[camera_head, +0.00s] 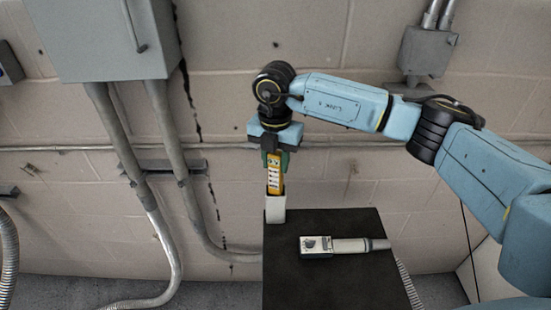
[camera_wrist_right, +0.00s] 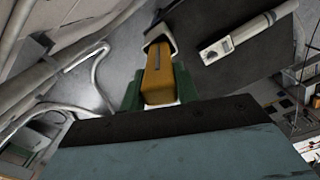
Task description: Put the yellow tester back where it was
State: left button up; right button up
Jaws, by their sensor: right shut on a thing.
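The yellow tester (camera_head: 274,180) is upright in my right gripper (camera_head: 274,158), with a pale label on its face. The gripper's green fingers (camera_wrist_right: 158,92) are shut on its upper part in the right wrist view, where the tester (camera_wrist_right: 157,74) points away from the wrist. A white holder (camera_head: 275,209) stands at the dark table's back left corner, directly below the tester. It also shows in the right wrist view (camera_wrist_right: 164,30). The tester's lower end meets the holder's top; I cannot tell how far inside it is. My left gripper is not in view.
A white and grey handheld device (camera_head: 335,246) lies on the dark table (camera_head: 325,285), right of the holder. A grey wall box (camera_head: 100,40) and several conduits (camera_head: 128,160) are on the wall at left. The table's front part is clear.

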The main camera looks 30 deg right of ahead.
jog(key=o, duration=1)
jog(key=shift+f, duration=0.1)
notch_tip(320, 180, up, 13)
jog(key=shift+r, duration=0.1)
jog(key=shift+s+a, duration=0.1)
jog(key=shift+a, duration=0.05)
